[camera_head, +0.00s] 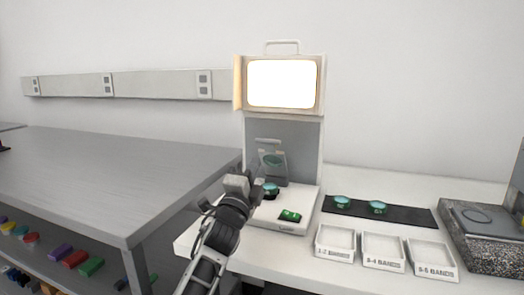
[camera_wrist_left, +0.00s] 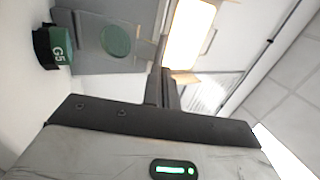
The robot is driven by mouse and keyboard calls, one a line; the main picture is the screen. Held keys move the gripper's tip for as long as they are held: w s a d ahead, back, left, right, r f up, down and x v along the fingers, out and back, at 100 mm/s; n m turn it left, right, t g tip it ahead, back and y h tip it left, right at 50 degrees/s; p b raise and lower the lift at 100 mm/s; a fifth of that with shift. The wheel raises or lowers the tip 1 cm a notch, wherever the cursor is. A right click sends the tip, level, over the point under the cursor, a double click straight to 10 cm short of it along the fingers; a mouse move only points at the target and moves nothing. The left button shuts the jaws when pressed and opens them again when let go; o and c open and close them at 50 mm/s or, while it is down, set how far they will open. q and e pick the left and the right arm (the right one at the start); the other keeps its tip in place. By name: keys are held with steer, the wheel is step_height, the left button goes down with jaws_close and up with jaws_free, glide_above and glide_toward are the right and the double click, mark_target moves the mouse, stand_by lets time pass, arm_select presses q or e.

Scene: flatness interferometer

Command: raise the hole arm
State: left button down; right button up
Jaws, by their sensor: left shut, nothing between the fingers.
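The interferometer stands on the white bench, with a bright lit screen (camera_head: 282,83) on top and a white base (camera_head: 300,205). A light grey tilted piece with a round greenish opening or disc, seemingly the hole arm (camera_head: 262,146), stands in front of its grey back panel. The greenish round (camera_wrist_left: 115,40) shows in the left wrist view. A teal disc (camera_head: 270,187) sits on the base below it. My left gripper (camera_head: 252,178) is shut and empty, in front of the tilted piece; contact cannot be told. Its fingers (camera_wrist_left: 161,88) show close together. My right gripper is not in view.
A small black block with a green G5 face (camera_wrist_left: 52,47) is near the grey part; a green-topped block (camera_head: 290,215) sits on the base. Two teal discs lie on a black mat (camera_head: 408,214). Three labelled trays (camera_head: 383,250) stand at the front. A grey table (camera_head: 110,175) is left.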

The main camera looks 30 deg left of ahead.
mark_target(265, 143)
arm_select(q)
steer(key=x, duration=0.6)
steer(key=shift+w, duration=0.1)
steer(key=shift+p, duration=0.3)
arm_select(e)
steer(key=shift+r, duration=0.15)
